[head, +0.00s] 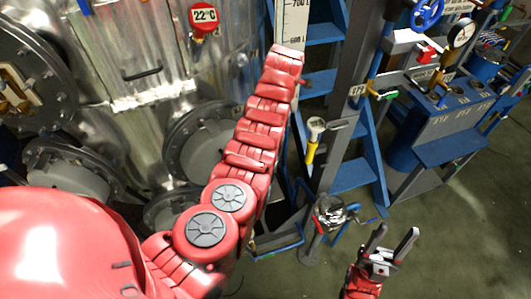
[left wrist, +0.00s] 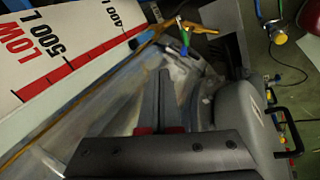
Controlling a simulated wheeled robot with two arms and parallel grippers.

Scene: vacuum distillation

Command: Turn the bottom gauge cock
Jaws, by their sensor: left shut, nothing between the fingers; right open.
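In the left wrist view a brass-coloured fitting (left wrist: 172,29) with a green and blue part hanging below it sits at the end of a thin yellowish tube beside the white level scale (left wrist: 75,50). It looks like the bottom gauge cock. My left gripper (left wrist: 165,75) is shut and empty, its fingertips apart from the fitting and below it in the picture. In the head view my left arm hides the lower scale, and the left gripper does not show. My right gripper (head: 392,240) is open and empty at the lower right.
A metal vessel with round flanges (head: 205,145) stands at the left. A grey post (head: 345,95) and blue steps (head: 352,175) stand right of my left arm. A blue bench with a gauge (head: 455,115) is at the right. The floor (head: 450,235) at the lower right is clear.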

